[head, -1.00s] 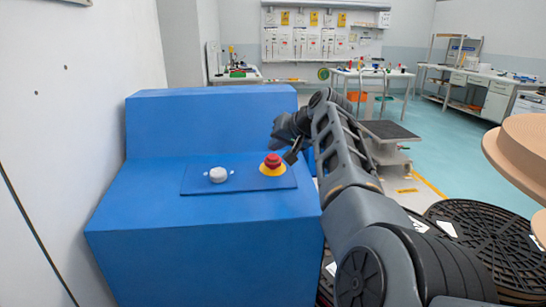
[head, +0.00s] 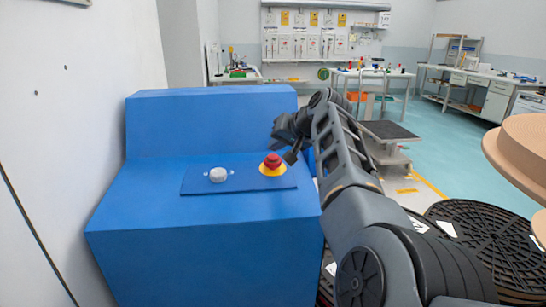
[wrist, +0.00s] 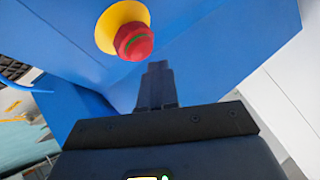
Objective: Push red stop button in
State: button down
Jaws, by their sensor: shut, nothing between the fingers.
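The red stop button (head: 273,161) sits on a yellow round base (head: 272,169) on the blue panel plate of a blue console (head: 150,225). In the wrist view the red button (wrist: 134,41) and its yellow base (wrist: 112,22) show just beyond and a little left of the fingertips. My gripper (head: 290,158) is beside the button on its right in the head view. The gripper's fingers (wrist: 157,68) are shut together with nothing between them. I see a small gap between fingertips and button in the wrist view; whether they touch is not clear in the head view.
A white knob (head: 218,174) stands on the same plate, left of the button. The console's raised back (head: 210,120) rises behind. Black round grates (head: 490,235) and a tan spool (head: 525,145) lie to the right. A white wall (head: 60,130) is at the left.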

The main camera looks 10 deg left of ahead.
jog(key=shift+f, duration=0.1)
dwell(0.3)
jog(key=shift+f, duration=0.3)
jog(key=shift+w+f+b, duration=0.1)
jog(key=shift+f+b, duration=0.6)
dwell(0.8)
jog(key=shift+r, duration=0.1)
jog(key=shift+r+p, duration=0.9)
jog(key=shift+p, duration=0.1)
jog(key=shift+r, duration=0.15)
jog(key=r+p, duration=0.2)
jog(key=s+r+p, duration=0.1)
jog(key=r+p, duration=0.1)
jog(key=shift+d+r+p, duration=0.1)
jog(key=shift+r+p, duration=0.2)
jog(key=shift+r, duration=0.05)
